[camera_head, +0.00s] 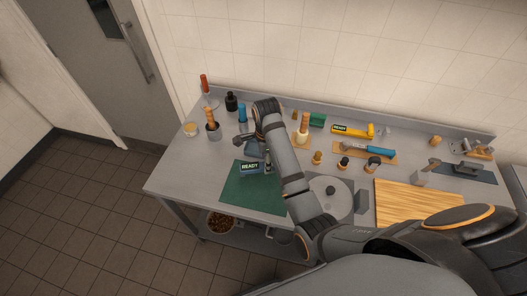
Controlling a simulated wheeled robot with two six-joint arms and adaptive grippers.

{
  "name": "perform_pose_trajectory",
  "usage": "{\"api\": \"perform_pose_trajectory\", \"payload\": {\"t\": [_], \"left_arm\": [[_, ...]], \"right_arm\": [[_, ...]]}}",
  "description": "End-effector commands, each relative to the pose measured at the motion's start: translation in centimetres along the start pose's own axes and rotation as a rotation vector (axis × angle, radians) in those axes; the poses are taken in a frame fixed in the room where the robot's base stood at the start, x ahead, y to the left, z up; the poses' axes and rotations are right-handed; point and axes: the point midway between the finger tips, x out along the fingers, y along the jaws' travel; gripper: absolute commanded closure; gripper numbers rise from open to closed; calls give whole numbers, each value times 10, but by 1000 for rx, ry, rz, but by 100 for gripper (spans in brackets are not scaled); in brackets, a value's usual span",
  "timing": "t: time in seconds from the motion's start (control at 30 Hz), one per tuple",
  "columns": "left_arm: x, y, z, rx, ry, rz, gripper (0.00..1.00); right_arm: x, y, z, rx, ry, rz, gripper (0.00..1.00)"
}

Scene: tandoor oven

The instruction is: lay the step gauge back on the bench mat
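The green bench mat (243,198) lies flat at the front left of the steel bench. A small blue device with a lit READY display (249,168) is at the mat's back part, just below my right gripper; I cannot tell surely whether it is the step gauge, or whether it touches the mat. My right arm comes in from the lower right and bends down over the bench. My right gripper (264,154) is partly hidden by its own arm, and its fingers are too small to read. My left gripper is not in view.
A yellow tool with a READY display (352,130), a blue-handled tool (370,150) and a wooden board (418,203) are to the right. A round grey plate (330,190) lies beside the mat. A mortar with a pestle (213,130) stands at the back left. The mat's front is clear.

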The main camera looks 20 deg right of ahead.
Motion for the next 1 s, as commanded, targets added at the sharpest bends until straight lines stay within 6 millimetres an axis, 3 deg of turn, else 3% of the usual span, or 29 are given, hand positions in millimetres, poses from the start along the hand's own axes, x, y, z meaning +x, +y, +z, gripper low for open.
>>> {"api": "perform_pose_trajectory", "payload": {"t": [0.13,0.3,0.43,0.7,1.0], "left_arm": [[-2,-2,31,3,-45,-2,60],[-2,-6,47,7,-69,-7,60],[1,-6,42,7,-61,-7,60],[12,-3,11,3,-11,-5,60],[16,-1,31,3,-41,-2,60]], "right_arm": [[0,0,0,0,-1,-1,87],[0,0,0,-1,-1,-1,87],[8,0,0,-1,0,0,87],[39,0,0,-1,0,0,87],[71,0,0,-1,-1,1,87]]}}
